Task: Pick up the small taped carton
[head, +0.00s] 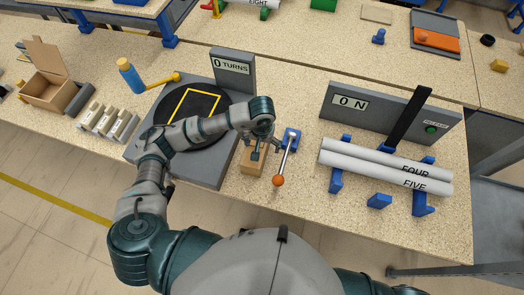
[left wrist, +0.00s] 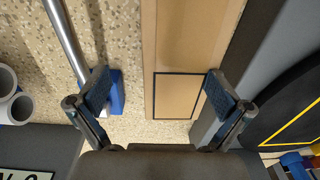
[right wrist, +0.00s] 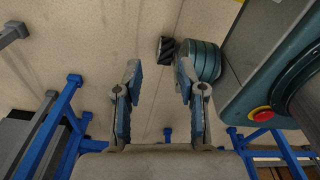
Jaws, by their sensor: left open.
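The small carton (head: 250,163) is a tan box standing on the bench, between the grey turntable base and the blue lever mount. In the left wrist view the carton (left wrist: 188,40) shows a black-outlined square on its near part. My left gripper (head: 262,150) is over the carton and partly hides it in the head view. In the left wrist view this gripper (left wrist: 158,92) is open, with the carton nearer its right finger and a gap to its left finger. My right gripper (right wrist: 158,75) is open and empty above the floor; it is outside the head view.
The turntable (head: 190,112) with its "0 TURNS" sign (head: 232,66) is left of the carton. A lever with an orange knob (head: 278,181) stands close on the right. White tubes (head: 380,165) lie on blue supports farther right. An open box (head: 48,88) sits far left.

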